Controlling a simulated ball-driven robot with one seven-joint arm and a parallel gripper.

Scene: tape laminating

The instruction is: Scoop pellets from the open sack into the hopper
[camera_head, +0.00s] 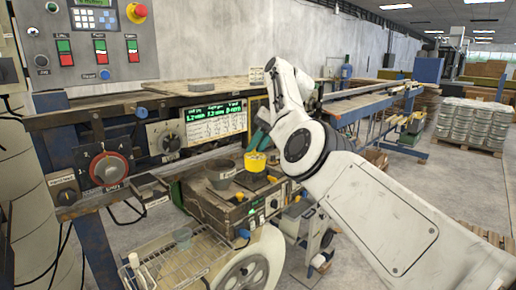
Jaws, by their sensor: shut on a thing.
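My white arm reaches in from the lower right, and my gripper (263,130) points down over the small machine in the middle. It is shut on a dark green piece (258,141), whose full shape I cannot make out. A yellow round part (256,161) is directly below the green piece; I cannot tell whether they touch. No open sack or loose pellets can be made out.
A control panel with a red dial (107,168) stands at the left. A long machine bed (190,93) runs behind my gripper. Wrapped drums (474,122) stand far right.

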